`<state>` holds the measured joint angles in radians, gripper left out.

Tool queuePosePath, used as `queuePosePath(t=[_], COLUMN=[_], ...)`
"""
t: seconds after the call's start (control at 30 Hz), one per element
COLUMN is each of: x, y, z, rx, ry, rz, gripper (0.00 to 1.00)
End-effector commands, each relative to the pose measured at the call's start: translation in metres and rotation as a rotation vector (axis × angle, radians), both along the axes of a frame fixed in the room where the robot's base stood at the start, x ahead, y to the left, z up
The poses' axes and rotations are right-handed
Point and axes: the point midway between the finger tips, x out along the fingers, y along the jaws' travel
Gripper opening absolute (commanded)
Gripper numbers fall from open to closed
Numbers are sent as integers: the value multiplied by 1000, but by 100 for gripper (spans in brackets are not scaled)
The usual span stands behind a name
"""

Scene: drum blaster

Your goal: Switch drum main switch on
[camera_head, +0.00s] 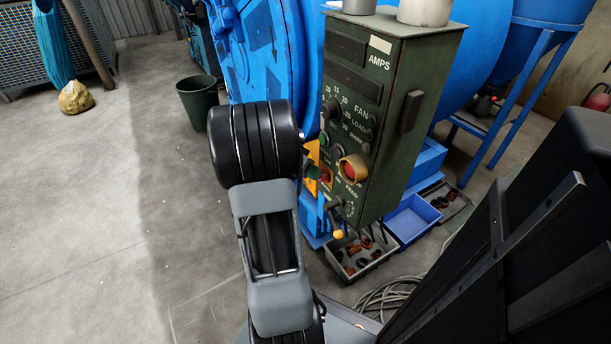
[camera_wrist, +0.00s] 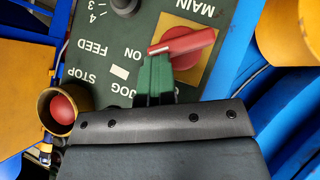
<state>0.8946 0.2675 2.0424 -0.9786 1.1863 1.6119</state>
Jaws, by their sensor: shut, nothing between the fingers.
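The red main switch (camera_wrist: 185,42) sits on a yellow plate under the upside-down word MAIN in the wrist view. Its handle lies nearly level there, its white-marked end pointing left toward the word ON. In the head view the switch (camera_head: 326,175) is low on the left of the green control box (camera_head: 392,120). My gripper (camera_wrist: 155,80) is shut, with its green fingertips just below the handle's left part in the wrist view. I cannot tell whether they touch it. In the head view my gripper (camera_head: 313,172) is partly hidden by my arm.
A red button in a yellow collar (camera_wrist: 62,107) stands out beside the switch; the head view shows it too (camera_head: 352,168). A yellow-tipped lever (camera_head: 338,233) hangs below. Blue machinery (camera_head: 262,50) is behind the box. Trays (camera_head: 412,219) and cables lie below; open floor is at left.

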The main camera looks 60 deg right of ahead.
Motion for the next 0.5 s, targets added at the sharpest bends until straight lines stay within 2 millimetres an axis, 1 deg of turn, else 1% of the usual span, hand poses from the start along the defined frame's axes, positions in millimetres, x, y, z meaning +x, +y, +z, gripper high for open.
queuePosePath(t=[0.1,0.5], x=[-5,-11], y=[-2,0], z=[-1,-2], rx=[-2,-2], ry=[4,6], rz=[-8,-15], gripper=[0,0])
